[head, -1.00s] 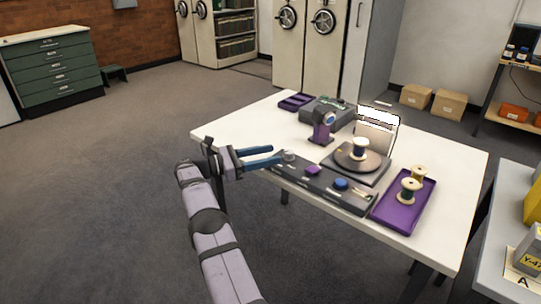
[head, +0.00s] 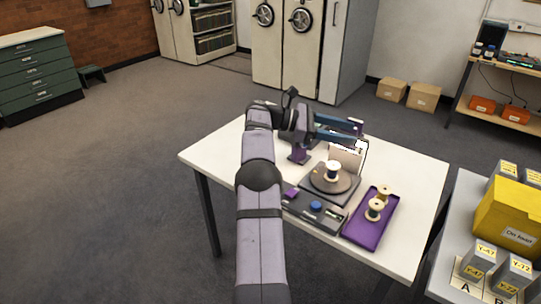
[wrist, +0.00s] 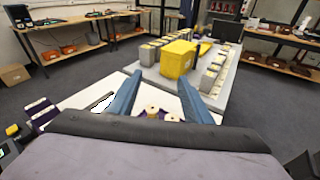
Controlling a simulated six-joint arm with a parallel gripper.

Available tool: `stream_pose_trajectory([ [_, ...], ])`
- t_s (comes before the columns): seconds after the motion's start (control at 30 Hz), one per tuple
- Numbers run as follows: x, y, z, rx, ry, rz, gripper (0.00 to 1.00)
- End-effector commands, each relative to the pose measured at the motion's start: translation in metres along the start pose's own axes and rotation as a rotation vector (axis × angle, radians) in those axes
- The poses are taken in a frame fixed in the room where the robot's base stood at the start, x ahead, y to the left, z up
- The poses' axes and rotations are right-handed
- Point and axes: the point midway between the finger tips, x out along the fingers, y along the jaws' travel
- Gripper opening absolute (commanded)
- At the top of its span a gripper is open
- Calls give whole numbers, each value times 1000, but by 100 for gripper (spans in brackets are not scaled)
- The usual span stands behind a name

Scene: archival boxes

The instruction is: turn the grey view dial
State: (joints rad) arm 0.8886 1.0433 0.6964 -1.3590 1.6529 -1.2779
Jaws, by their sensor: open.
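The dark control panel (head: 309,219) lies along the near edge of the white table (head: 205,158). Its purple button (head: 291,194) and blue knob (head: 316,206) show. Its left end, where the grey dial was visible earlier, is now hidden behind my arm in the head view. I cannot make out the dial in the wrist view. My gripper (head: 361,133) is open, with its blue fingers pointing right, above the back of the table and away from the panel. In the wrist view its fingers (wrist: 160,82) are spread with nothing held between them.
A turntable (head: 344,186) carries a spool (head: 333,170), with a white screen (head: 347,158) behind it. A purple tray (head: 360,237) holds two spools at the right. A purple stand (head: 298,155) is close to my arm. A grey table (head: 447,215) with a yellow box (head: 510,215) stands further right.

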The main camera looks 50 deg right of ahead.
Motion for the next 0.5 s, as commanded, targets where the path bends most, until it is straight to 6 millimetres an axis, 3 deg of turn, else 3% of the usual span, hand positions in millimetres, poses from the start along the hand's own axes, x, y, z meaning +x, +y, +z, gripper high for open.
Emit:
stream_pose_trajectory([
  [0.03, 17, -10, 23, -2, 84, -50, 46],
  [0.07, 25, -16, 21, -4, 146, -71, 46],
  [0.13, 35, -29, 5, 7, 291, -110, 46],
  [0.23, 32, -41, -29, 50, 500, -151, 46],
  [0.37, 2, -49, -83, 141, 768, -202, 46],
  [0.5, -54, -50, -143, 278, 1045, -282, 46],
])
